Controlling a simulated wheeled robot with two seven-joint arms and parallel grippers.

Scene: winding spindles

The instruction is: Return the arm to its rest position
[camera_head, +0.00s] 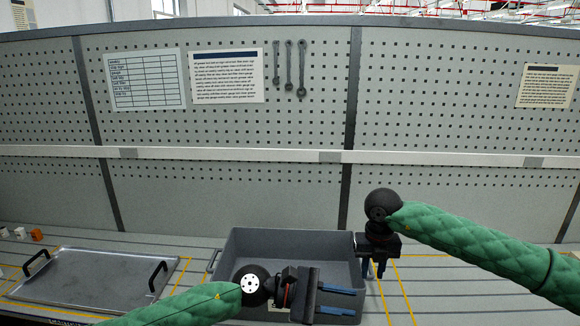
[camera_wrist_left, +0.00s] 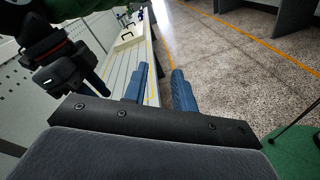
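My left gripper (camera_head: 355,302) is in front of the grey bin, at the lower middle of the head view. Its blue fingers point right, apart and empty. In the left wrist view the same fingers (camera_wrist_left: 160,72) show a clear gap with nothing between them. My green right arm comes in from the right. A dark gripper, seemingly my right one, also shows at the left of the left wrist view (camera_wrist_left: 62,65).
An open grey bin (camera_head: 290,243) stands on the bench, partly hidden by my left gripper. A metal tray (camera_head: 85,275) with black handles lies to the left. Small white and orange parts (camera_head: 37,234) sit at the far left. A pegboard wall (camera_head: 230,130) with hung wrenches (camera_head: 289,66) rises behind.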

